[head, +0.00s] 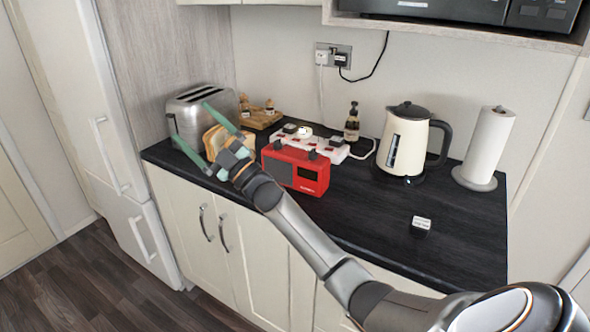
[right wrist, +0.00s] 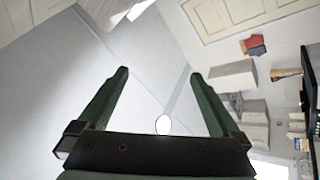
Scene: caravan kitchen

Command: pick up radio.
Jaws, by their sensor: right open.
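The red radio (head: 296,170) stands upright near the front edge of the dark counter, with a dark panel and small display on its front. My right gripper (head: 188,121) is to the left of the radio, in front of the toaster, with its green fingers spread apart. In the right wrist view the open gripper (right wrist: 163,72) has nothing held between its fingers, and I cannot make out the radio there. My right wrist is just left of the radio; whether they touch is unclear. My left gripper is not in view.
A toaster (head: 188,112) with bread in front is at the left. A white power strip (head: 331,152) lies behind the radio. A kettle (head: 404,148), a paper towel roll (head: 487,145) and a small block (head: 421,224) stand to the right. The counter between radio and block is clear.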

